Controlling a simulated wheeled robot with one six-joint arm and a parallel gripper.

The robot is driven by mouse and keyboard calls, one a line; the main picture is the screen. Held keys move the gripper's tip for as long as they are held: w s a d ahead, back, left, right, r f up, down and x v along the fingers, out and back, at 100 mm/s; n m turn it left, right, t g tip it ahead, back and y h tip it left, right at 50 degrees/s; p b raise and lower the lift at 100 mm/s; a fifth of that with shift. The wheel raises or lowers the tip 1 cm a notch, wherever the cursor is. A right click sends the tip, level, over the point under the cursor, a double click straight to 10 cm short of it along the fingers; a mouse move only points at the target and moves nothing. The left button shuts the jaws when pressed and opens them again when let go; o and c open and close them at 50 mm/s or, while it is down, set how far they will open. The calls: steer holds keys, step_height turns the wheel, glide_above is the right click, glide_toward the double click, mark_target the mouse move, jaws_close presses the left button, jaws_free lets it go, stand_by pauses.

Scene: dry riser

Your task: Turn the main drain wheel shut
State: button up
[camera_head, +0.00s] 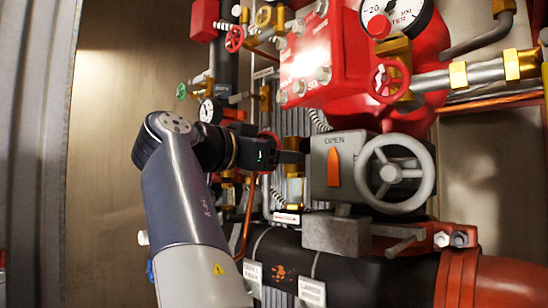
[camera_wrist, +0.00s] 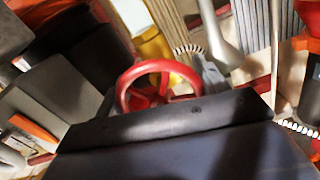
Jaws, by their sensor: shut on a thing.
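A small red handwheel (camera_head: 267,134) sits behind my gripper (camera_head: 289,157) in the head view, mostly hidden by it. In the wrist view the red wheel (camera_wrist: 150,67) rises just beyond the dark gripper body, with its upper rim and spokes visible and its lower part hidden. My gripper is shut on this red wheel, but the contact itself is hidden. I cannot read a label that names it as the main drain wheel.
A grey gearbox (camera_head: 325,178) marked OPEN, with an orange pointer and a large grey handwheel (camera_head: 394,174), stands close to the right of my gripper. A black pipe (camera_head: 345,268) runs below. Red valve body, gauges (camera_head: 207,110) and brass fittings crowd above.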

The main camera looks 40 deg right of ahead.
steer(key=shift+f, duration=0.1)
stand_by(0.4)
steer(key=o, duration=1)
steer(key=shift+a, duration=0.1)
steer(key=a, duration=1)
steer(key=shift+s+a, duration=0.35)
steer(key=shift+s, duration=0.05)
steer(key=shift+d, duration=0.1)
steer(key=d, duration=1)
steer(key=shift+w+d, duration=0.35)
steer(key=shift+w, duration=0.05)
